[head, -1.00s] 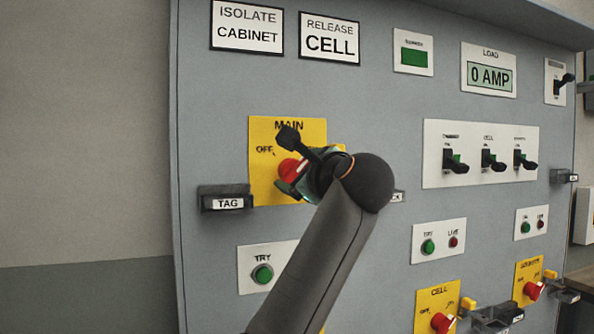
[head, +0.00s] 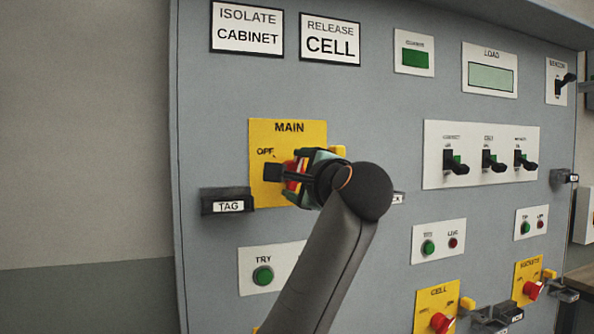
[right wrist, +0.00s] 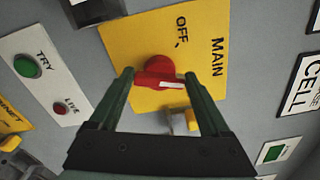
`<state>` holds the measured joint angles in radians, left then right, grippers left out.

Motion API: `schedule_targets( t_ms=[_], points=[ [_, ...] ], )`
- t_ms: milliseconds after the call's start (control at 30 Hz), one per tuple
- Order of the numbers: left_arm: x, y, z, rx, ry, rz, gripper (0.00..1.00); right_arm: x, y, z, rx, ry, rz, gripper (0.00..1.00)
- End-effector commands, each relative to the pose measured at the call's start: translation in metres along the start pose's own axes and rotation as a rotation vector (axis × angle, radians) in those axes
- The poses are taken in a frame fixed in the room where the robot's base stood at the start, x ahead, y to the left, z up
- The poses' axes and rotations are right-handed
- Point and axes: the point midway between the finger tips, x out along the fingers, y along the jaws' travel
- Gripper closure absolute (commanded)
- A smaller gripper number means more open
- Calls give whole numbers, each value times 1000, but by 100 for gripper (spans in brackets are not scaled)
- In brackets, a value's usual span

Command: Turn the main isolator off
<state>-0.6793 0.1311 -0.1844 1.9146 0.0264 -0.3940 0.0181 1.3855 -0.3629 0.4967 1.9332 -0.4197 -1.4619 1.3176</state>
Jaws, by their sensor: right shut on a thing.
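The main isolator is a red rotary handle (right wrist: 158,68) on a yellow plate (right wrist: 120,45) marked MAIN and OFF. In the head view the plate (head: 262,135) is on the grey panel, left of centre, and little of the red handle (head: 291,181) shows behind my gripper. My right gripper (right wrist: 158,82) is shut on the handle, one finger at each side. A white stripe on the handle lies crosswise between the fingers in the right wrist view. I cannot tell exactly which mark it points to. My left gripper is not in view.
A TAG holder (head: 226,202) juts out left below the plate, and a TRY button (head: 262,275) is lower. A yellow tab (right wrist: 191,121) is beside the handle. Switches (head: 488,160) and the blank LOAD display (head: 490,77) are to the right.

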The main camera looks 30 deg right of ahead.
Motion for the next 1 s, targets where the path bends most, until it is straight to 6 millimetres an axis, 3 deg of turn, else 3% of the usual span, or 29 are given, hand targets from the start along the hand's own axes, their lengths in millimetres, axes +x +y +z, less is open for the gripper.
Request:
schedule_targets(
  t_ms=[1000],
  points=[
    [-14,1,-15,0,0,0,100,0,6,-3,-923,-1,3,75]
  ],
)
